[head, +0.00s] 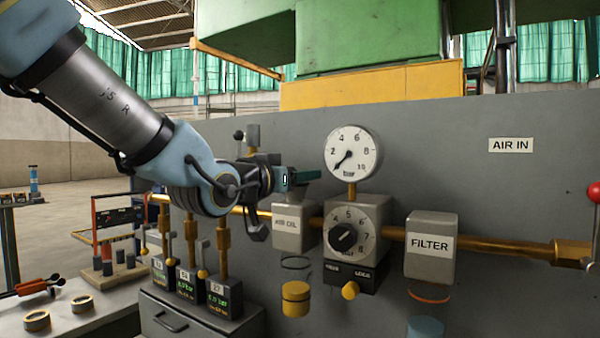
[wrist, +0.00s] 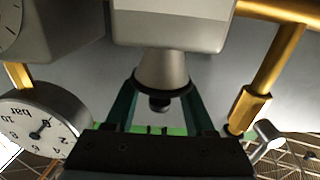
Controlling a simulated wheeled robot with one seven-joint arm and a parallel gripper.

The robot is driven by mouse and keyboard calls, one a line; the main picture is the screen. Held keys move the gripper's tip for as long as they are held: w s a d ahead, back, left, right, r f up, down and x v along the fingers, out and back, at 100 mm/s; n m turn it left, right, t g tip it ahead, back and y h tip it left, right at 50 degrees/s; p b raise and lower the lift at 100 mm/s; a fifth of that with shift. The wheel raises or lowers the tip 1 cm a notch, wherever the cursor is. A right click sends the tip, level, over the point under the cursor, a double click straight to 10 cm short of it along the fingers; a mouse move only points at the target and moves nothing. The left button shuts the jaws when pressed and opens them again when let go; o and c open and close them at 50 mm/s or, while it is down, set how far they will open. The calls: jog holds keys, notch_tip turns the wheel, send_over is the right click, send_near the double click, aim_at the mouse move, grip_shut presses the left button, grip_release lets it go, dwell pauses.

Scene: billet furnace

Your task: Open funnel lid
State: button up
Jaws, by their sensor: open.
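In the wrist view, which appears upside down, a grey funnel (wrist: 163,70) sticks out of a light grey box (wrist: 175,28). Its wide dark rim or lid (wrist: 162,89) has a small dark knob (wrist: 159,104) on it, and the lid looks closed. My gripper (wrist: 161,82) is open, with one teal finger on each side of the funnel. I cannot tell whether the fingers touch it. In the head view my gripper (head: 298,178) is just above the air-oil box (head: 294,230) and hides most of the funnel.
A round pressure gauge (head: 353,153) and a dial regulator (head: 350,232) stand close to the right of my gripper. A brass pipe (head: 480,245) runs along the grey panel (head: 535,200) to the filter box (head: 430,248). Several small valves with displays (head: 222,296) are below left.

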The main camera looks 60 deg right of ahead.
jog(key=shift+d, duration=0.2)
grip_shut()
dwell(0.4)
